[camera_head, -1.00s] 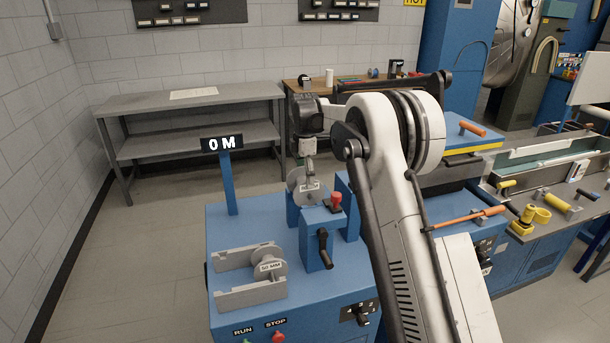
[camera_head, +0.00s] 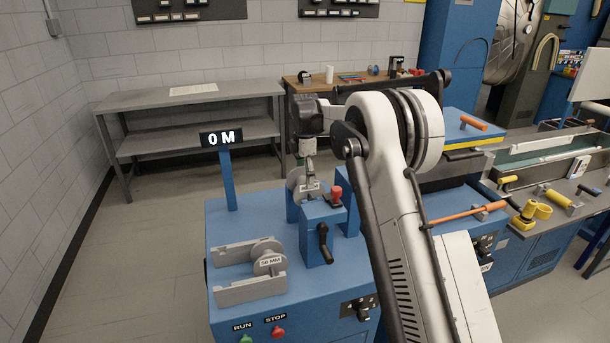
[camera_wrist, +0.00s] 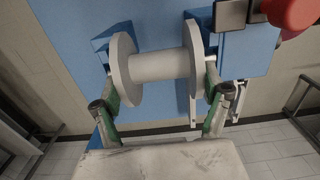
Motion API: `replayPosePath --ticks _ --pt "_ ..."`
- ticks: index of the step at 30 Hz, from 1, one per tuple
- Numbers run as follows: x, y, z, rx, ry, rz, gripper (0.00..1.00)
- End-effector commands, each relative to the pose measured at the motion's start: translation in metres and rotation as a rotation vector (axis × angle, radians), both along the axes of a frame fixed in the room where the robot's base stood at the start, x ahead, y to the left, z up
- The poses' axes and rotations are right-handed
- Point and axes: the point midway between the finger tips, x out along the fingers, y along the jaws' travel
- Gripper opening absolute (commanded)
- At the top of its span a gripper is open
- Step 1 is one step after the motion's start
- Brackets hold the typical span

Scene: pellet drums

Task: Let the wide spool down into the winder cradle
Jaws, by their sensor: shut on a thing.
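The wide spool, pale grey with two round flanges, is between my gripper's fingers in the wrist view (camera_wrist: 158,67). My gripper (camera_wrist: 160,92) is shut on it, with a green-lined finger at each flange. In the head view the spool (camera_head: 296,182) hangs below my gripper (camera_head: 307,168), partly hidden by it. The winder cradle's blue uprights (camera_head: 348,213) stand on the blue machine around the spool. The spool is low between or just over them; I cannot tell whether it touches them.
A red knob (camera_head: 336,194) and a black crank (camera_head: 323,241) are close in front of the spool. A sign post (camera_head: 228,182) reading 0 M rises at the left.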

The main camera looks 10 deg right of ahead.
Motion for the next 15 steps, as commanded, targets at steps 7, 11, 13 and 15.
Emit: replayPosePath --ticks 7,11,13,15 --pt "0.0 0.0 -0.006 0.0 0.0 0.0 0.46" --pt "0.0 0.0 -0.009 0.0 0.0 0.0 0.46" --pt "0.0 0.0 -0.01 0.0 0.0 0.0 0.46" --pt "0.0 0.0 -0.012 0.0 0.0 0.0 0.46"
